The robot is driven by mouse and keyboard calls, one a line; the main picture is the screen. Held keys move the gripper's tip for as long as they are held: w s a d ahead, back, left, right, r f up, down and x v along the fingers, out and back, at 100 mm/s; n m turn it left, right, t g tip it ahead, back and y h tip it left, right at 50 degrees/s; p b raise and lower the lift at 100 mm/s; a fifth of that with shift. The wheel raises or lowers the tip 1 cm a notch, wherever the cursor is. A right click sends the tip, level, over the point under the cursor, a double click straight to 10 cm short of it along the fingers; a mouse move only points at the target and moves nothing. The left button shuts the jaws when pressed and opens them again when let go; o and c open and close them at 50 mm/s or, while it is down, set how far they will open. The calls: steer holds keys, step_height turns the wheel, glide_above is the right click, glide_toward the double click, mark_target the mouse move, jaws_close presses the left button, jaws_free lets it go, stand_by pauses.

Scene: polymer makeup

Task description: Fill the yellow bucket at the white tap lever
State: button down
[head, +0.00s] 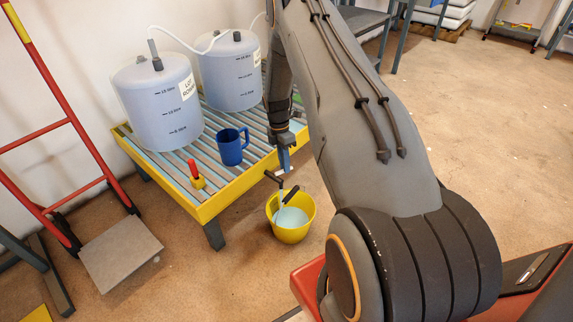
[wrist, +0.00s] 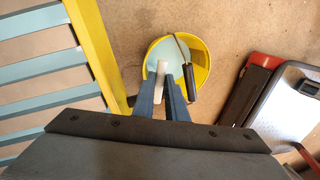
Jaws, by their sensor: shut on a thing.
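The yellow bucket (head: 291,235) stands on the floor beside the front right edge of the yellow-framed rack. Pale blue liquid or a pale inside shows in it, and its black handle grip (head: 291,195) rises at the rim. A pale strip runs down into it; I cannot tell whether it is a stream. The bucket also shows in the wrist view (wrist: 203,57). My gripper (head: 284,167) is above the bucket, by the rack edge. In the wrist view its blue fingers (wrist: 161,96) are shut on a whitish piece (wrist: 161,76), apparently the white tap lever.
A blue mug (head: 231,147) and a red-handled valve (head: 194,174) are on the rack (head: 215,205). Two translucent drums (head: 157,105) (head: 230,75) with a hose stand behind. A red hand truck (head: 75,125) is at left.

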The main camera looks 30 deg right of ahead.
steer(key=shift+w+a+n+h+p, duration=0.1)
steer(key=shift+w+n+h+p, duration=0.2)
steer(key=shift+n, duration=0.6)
steer(key=shift+w+a+n+h+p, duration=0.1)
steer(key=shift+w+n, duration=0.3)
steer(key=shift+n, duration=0.5)
steer(key=shift+w, duration=0.1)
steer(key=c, duration=1.8)
jaws_free()
steer(key=shift+o, duration=0.2)
steer(key=shift+r, duration=0.1)
steer(key=p+v, duration=0.1)
steer(key=v, duration=0.6)
steer(key=shift+r+p, duration=0.3)
steer(key=shift+a, duration=0.15)
